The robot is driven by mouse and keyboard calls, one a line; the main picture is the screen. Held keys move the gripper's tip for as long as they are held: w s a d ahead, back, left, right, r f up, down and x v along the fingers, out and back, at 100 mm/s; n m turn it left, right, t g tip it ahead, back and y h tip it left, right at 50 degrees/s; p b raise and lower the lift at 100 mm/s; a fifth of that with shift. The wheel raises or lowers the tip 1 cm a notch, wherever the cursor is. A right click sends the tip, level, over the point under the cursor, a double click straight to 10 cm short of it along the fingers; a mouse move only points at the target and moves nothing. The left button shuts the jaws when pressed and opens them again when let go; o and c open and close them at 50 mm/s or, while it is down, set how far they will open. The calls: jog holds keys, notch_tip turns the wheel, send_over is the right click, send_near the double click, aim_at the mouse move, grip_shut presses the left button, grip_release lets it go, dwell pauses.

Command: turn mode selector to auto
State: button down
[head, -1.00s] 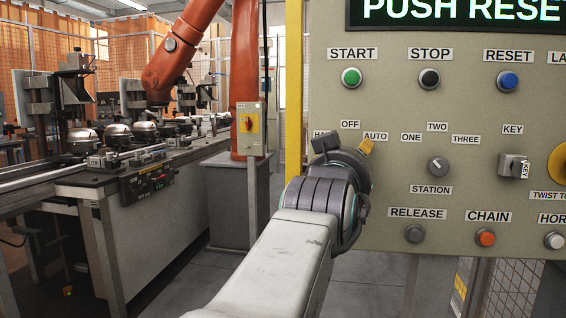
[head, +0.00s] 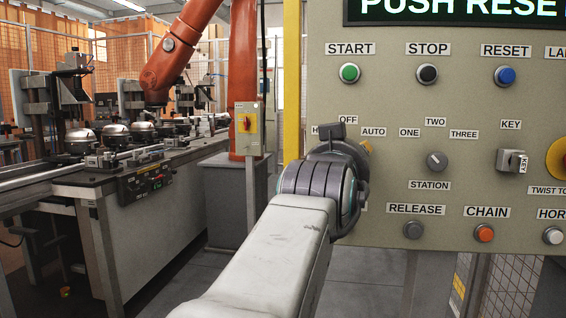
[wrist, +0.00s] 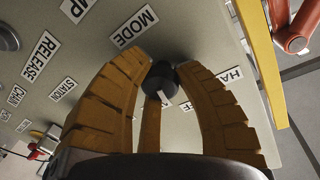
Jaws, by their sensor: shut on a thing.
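The mode selector (wrist: 163,79) is a dark round knob on the beige control panel (head: 390,90). In the wrist view the yellow ribbed fingers of my gripper (wrist: 160,77) close around it, with the knob between their tips. A light pointer mark on the knob faces downward there; I cannot tell which position it marks. The MODE label (wrist: 133,27) and part of the HAND label (wrist: 230,74) show beside the fingers. In the head view my wrist hides the knob. The OFF label (head: 348,119) and the AUTO label (head: 373,132) show above it.
The station selector (head: 437,160), key switch (head: 511,160), release button (head: 413,230) and chain button (head: 484,233) sit to the right and below on the panel. A yellow post (head: 292,80) borders its left edge. An orange robot arm (head: 170,60) and a workbench (head: 150,220) stand left.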

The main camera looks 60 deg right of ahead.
jog(key=shift+m+b, duration=0.3)
jog(key=shift+m, duration=0.7)
jog(key=c, duration=0.9)
grip_release()
jog(key=shift+w, duration=0.1)
jog(key=shift+o, duration=0.2)
jog(key=s+a, duration=0.2)
jog(key=a, duration=1)
jog(key=shift+r, duration=0.35)
